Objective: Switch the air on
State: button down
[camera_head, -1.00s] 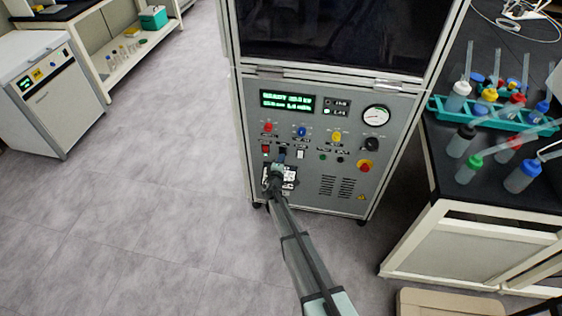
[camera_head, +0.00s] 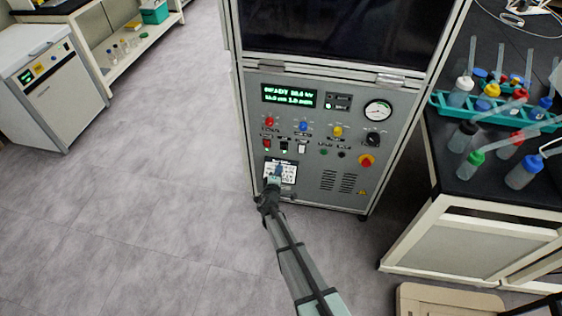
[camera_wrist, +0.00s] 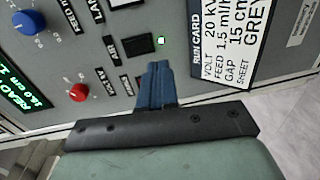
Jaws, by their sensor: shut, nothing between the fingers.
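A pale switch (camera_head: 301,147) is further right. In the wrist view the black switch (camera_wrist: 137,46) has a small lit lamp (camera_wrist: 161,40) beside it.
A run card (camera_head: 281,172) is on the panel below the switches, partly behind my gripper. A display (camera_head: 288,96) glows green and a round gauge (camera_head: 377,110) is at right. A black bench (camera_head: 520,210) with bottles stands right. The floor at left is clear.

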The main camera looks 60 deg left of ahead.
jog(key=shift+f+v, duration=0.2)
jog(key=shift+v, duration=0.6)
jog(key=shift+f+v, duration=0.2)
jog(key=shift+v, duration=0.6)
jog(key=shift+f+v, duration=0.2)
jog(key=shift+v, duration=0.6)
jog(key=shift+s+d, duration=0.1)
jog(key=shift+d, duration=0.05)
jog(key=f+v, duration=0.1)
jog(key=v, duration=0.7)
jog(key=shift+s+d, duration=0.3)
jog(key=shift+s, duration=0.05)
jog(key=shift+n, duration=0.3)
